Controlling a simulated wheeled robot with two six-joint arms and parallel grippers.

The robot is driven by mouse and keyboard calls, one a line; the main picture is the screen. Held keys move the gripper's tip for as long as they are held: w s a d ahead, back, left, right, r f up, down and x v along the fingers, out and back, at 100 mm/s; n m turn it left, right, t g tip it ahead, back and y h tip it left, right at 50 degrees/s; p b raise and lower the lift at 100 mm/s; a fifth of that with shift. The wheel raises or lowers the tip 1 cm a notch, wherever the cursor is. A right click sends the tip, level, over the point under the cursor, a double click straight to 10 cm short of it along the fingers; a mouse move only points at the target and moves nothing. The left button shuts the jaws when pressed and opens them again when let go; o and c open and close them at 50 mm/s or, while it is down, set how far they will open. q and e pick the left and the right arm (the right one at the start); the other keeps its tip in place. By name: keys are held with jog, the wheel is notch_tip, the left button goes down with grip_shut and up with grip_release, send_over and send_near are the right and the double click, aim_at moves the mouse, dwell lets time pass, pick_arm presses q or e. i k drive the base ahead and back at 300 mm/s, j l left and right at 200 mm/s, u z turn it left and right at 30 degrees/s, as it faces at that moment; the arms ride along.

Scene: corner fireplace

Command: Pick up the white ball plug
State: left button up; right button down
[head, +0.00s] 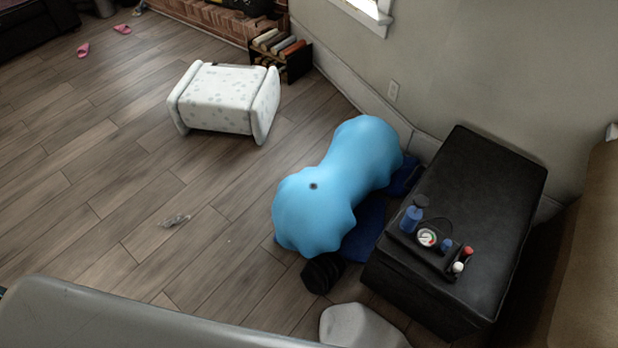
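A small white round-topped piece (457,267) stands at the front end of a dark tray (408,243) on a black ottoman (482,185). It looks like the white ball plug, but it is too small to tell for sure. A red-topped white piece (467,253) stands right behind it. A large blue peanut-shaped ball (340,175) lies on the floor to the left, with a small dark spot on its side. Neither of my grippers is in view.
A blue pump-like bottle (411,219), a round gauge (427,237) and a small blue piece (446,245) share the tray. A spotted white stool (225,97) stands at the back. A small object (175,220) lies on the wood floor, which is mostly clear at left.

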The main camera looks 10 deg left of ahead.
aim_at(457, 267)
jog(key=z, duration=1.2)
